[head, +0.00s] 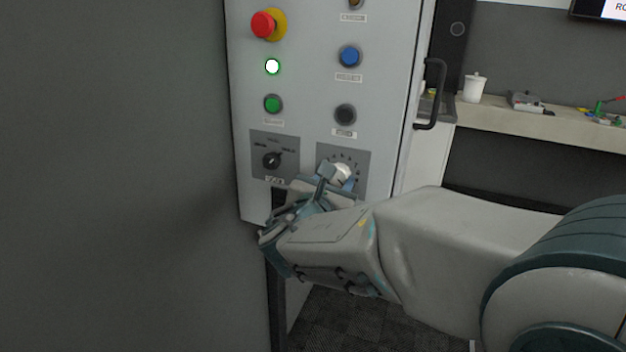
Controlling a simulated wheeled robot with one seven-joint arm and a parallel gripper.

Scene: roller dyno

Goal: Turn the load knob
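A light round knob (343,171) sits on a grey square plate with scale marks, low on the right side of the control panel (310,95); I take it as the load knob. Its lower left part is hidden by my gripper. My gripper (328,177) is at the knob, with its fingers in front of the knob's lower left. I cannot tell whether the fingers touch or hold the knob, or how far apart they are. A black selector knob (271,160) on a second grey plate is to the left.
Above are a red emergency stop (264,24), a lit lamp (272,66), and green (273,103), blue (349,56) and black (345,115) buttons. A black door handle (433,94) stands out at the right. A bench (530,125) with small items is behind.

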